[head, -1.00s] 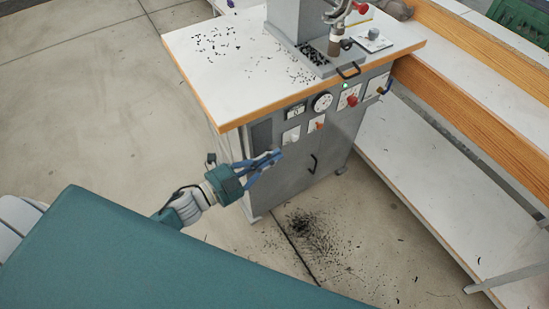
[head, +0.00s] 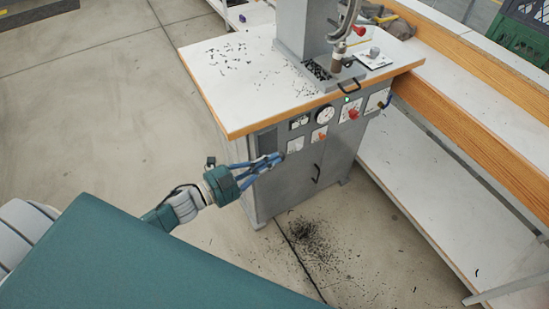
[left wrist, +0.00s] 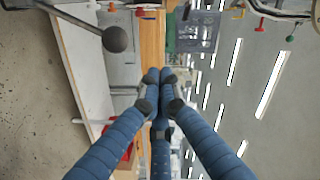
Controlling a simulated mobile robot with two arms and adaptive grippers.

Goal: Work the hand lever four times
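The eyelet press (head: 305,30) stands on a white-topped, wood-edged bench with a grey cabinet, at the upper middle of the head view. A curved metal arm (head: 349,20) with a red knob (head: 359,30) is at its upper right; the press's top is cut off. I cannot tell which part is the hand lever. My left gripper (head: 280,157) is in front of the cabinet, below the bench edge, its fingertips together and empty. The fingers also converge in the left wrist view (left wrist: 159,76). A dark ball on a rod (left wrist: 117,39) shows there, identity unclear. My right gripper is not in view.
Dials and switches line the cabinet front (head: 324,116). A long wooden-edged bench (head: 455,120) with a low white shelf (head: 430,190) bounds the right side. A green crate (head: 522,28) is at the far right. Dark scraps lie on the floor (head: 308,240). Floor at left is clear.

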